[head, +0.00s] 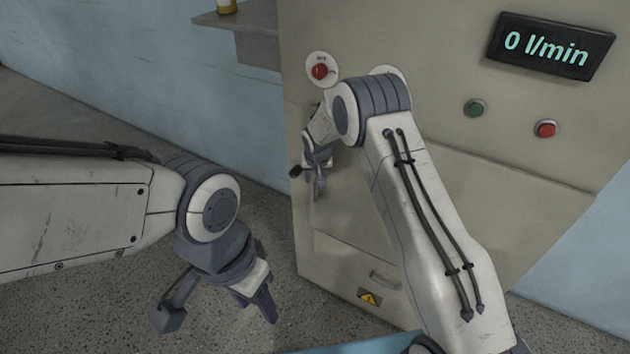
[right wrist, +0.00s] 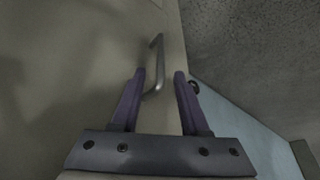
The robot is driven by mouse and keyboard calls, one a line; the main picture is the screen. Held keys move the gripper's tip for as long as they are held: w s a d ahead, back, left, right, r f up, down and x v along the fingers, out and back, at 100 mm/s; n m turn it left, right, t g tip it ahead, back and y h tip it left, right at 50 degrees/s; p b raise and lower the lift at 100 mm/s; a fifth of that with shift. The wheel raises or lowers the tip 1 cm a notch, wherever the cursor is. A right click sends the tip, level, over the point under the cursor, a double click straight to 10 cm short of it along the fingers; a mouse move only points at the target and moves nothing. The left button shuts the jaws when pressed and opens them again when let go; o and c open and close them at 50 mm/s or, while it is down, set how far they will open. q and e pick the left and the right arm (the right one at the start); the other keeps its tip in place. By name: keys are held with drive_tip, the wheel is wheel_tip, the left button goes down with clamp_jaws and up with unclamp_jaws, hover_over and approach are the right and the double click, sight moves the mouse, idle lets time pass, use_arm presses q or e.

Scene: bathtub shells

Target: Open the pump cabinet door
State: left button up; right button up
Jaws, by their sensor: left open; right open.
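The pump cabinet (head: 450,190) is a beige box against the wall. Its door looks flush and shut, though my right arm hides part of the front. In the right wrist view a bent metal bar handle (right wrist: 158,66) stands out from the door face (right wrist: 90,60), near the door's edge. My right gripper (head: 319,188) is at the cabinet's left side. In the wrist view its two purple fingers (right wrist: 158,76) are open, one on each side of the handle's near end; I see no contact. My left gripper (head: 264,304) is open and empty over the floor.
A red switch (head: 319,71) sits above my right gripper. A flow display (head: 552,46), green button (head: 475,108) and red button (head: 546,129) are at the upper right. A wall shelf (head: 240,22) holds a bottle. The speckled floor left of the cabinet is clear.

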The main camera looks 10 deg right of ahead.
sight(315, 181)
drive_tip(key=shift+x, duration=2.15)
drive_tip(key=shift+c, duration=0.3)
clamp_jaws()
